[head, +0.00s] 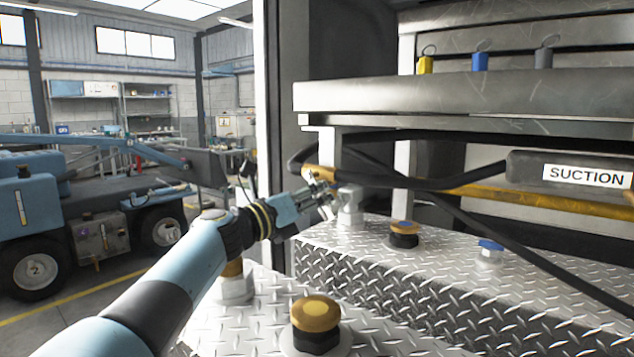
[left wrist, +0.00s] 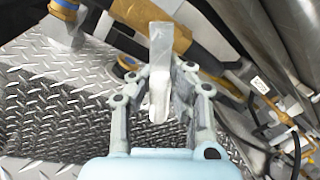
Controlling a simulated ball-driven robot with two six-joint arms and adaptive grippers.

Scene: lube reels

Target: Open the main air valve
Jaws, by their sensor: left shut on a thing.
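A flat, pale metal lever (left wrist: 160,48) stands between the fingers of my left gripper (left wrist: 172,88) in the left wrist view. The gripper is shut on this lever, and the lever's far end sticks out past the fingertips. A brass-coloured pipe or valve body (left wrist: 182,38) lies behind the lever. In the head view my left gripper (head: 322,196) is beside a brass-coloured fitting (head: 318,173) on a black hose, left of a grey post. The lever is too small there to tell its angle. My right gripper is not in view.
Brass-topped caps (head: 316,314) (head: 404,228) and a blue-topped fitting (head: 490,246) stand on the diamond-plate deck (head: 440,285). Black hoses cross the right side near a SUCTION label (head: 587,175). A metal beam (head: 470,95) is above. A blue vehicle (head: 40,210) stands at left.

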